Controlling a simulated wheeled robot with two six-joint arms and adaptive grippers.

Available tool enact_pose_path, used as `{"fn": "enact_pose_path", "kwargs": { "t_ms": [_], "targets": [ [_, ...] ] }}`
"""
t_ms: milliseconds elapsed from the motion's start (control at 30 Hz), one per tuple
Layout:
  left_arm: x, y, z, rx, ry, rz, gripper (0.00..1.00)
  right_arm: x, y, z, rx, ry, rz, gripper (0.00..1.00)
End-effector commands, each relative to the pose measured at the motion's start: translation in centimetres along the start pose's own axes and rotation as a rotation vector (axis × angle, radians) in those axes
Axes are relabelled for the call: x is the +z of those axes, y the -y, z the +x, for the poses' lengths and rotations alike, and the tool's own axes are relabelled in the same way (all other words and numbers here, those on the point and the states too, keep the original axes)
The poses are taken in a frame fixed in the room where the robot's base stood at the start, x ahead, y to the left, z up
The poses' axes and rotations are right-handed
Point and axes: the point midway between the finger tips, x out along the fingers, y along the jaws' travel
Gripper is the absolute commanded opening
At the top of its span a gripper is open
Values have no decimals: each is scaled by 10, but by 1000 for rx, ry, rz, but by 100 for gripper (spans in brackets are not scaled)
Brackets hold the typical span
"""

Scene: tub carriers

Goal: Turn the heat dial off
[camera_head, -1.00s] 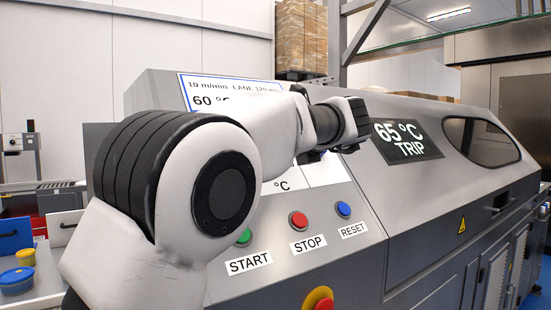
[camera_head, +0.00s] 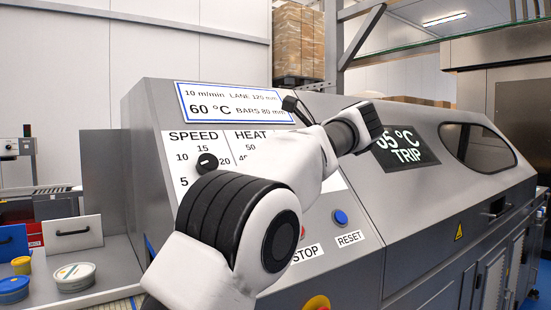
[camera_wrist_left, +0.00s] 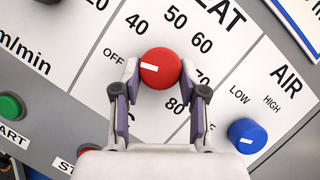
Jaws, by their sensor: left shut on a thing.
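The red heat dial (camera_wrist_left: 158,69) sits on the white HEAT scale in the left wrist view. Its white mark points left, towards the OFF label (camera_wrist_left: 113,55). My left gripper (camera_wrist_left: 160,80) has one finger on each side of the dial and is shut on it. In the head view my left arm hides the dial and the gripper, while the upper part of the HEAT scale (camera_head: 251,135) shows. My right gripper is in neither view.
A blue AIR dial (camera_wrist_left: 247,135) is right of the gripper. The black SPEED dial (camera_head: 207,163) is beside my arm. A blue RESET button (camera_head: 340,217) is below. The display (camera_head: 403,146) reads TRIP. A red-and-yellow button (camera_head: 317,303) is at the bottom edge.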

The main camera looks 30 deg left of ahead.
Motion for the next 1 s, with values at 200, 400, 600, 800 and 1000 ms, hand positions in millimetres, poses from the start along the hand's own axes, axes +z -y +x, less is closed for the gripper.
{"fn": "enact_pose_path", "kwargs": {
  "t_ms": [200, 400, 600, 800, 1000],
  "targets": [
    [-1, -1, 1, 5, -1, -4, 7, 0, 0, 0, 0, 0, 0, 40],
    [-1, 0, 1, 4, -1, -3, 56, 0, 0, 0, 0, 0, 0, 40],
    [0, 0, 0, 3, 0, -3, 67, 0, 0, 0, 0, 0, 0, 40],
    [0, 0, -4, 1, 1, -4, 67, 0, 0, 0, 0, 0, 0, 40],
    [0, 1, -41, -2, 1, -5, 67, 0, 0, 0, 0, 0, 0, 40]
  ]
}}
